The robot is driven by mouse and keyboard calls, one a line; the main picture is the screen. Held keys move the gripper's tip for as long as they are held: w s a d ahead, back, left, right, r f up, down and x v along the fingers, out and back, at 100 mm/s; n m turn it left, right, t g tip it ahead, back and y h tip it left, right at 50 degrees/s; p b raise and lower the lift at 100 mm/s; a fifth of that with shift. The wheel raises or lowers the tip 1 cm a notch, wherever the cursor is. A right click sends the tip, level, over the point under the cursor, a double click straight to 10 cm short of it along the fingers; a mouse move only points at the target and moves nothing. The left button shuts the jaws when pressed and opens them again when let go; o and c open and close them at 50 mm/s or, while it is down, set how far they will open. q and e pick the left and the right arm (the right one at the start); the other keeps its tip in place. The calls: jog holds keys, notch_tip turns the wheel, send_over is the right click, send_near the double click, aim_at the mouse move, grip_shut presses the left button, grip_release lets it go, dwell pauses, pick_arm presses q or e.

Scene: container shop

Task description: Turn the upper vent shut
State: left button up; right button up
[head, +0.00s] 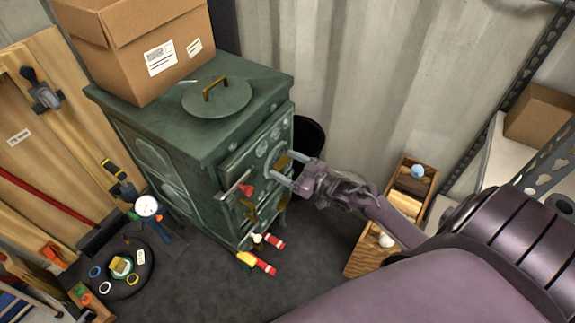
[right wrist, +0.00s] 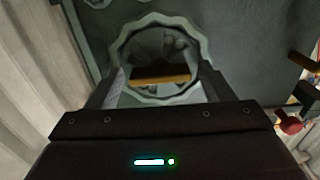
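The upper vent (right wrist: 187,32) is a round scalloped metal ring with a brass bar (right wrist: 160,75) across its middle, on the front of a green stove (head: 170,135). In the right wrist view, grey and dark segments show inside the ring. My right gripper (head: 281,164) is at the stove front, fingers apart on either side of the vent. Nothing is clearly clamped between them. I cannot tell whether the fingers touch the ring. In the head view the gripper partly hides the vent. My left gripper is out of view.
A cardboard box (head: 140,40) and a round lid (head: 217,97) sit on the stove top. A red knob (head: 246,190) sticks out left of the gripper. Red-and-yellow handles (head: 257,263) are low in front. A wooden crate (head: 366,258) stands right; a corrugated wall is behind.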

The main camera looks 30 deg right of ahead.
jog(key=shift+o, duration=0.2)
jog(key=shift+s, duration=0.1)
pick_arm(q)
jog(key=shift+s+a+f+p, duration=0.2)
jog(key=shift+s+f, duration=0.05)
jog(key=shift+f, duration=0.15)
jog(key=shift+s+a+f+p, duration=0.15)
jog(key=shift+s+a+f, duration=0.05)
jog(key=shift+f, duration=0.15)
pick_arm(e)
jog(key=v, duration=0.7)
jog(key=shift+s+d, duration=0.15)
jog(key=shift+s, duration=0.15)
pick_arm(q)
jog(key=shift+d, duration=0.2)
